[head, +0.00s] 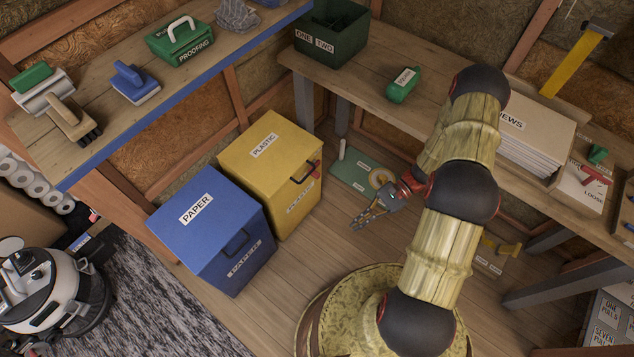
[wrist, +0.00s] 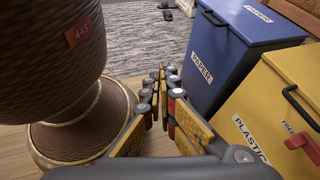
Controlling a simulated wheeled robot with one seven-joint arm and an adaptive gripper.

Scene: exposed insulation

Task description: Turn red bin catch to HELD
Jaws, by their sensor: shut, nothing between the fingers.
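The yellow PLASTIC bin (head: 257,158) stands on the floor next to the blue PAPER bin (head: 207,222). A small red catch (head: 317,167) is on the yellow bin's front, near its dark handle. In the wrist view the red catch (wrist: 304,144) shows at the right edge, beside a label (wrist: 287,127) that reads FREE. No HELD label is readable. My gripper (head: 358,222) is shut and empty, low over the floor to the right of the yellow bin and apart from the catch. Its closed fingertips (wrist: 161,73) point toward the floor area beside the blue bin.
A green mat (head: 352,172) and a tape roll lie on the floor behind my gripper. A wooden bench (head: 385,112) runs along the back, with a red lever (head: 596,175) on a LOOSE plate. Bare floor (head: 310,245) lies before the bins.

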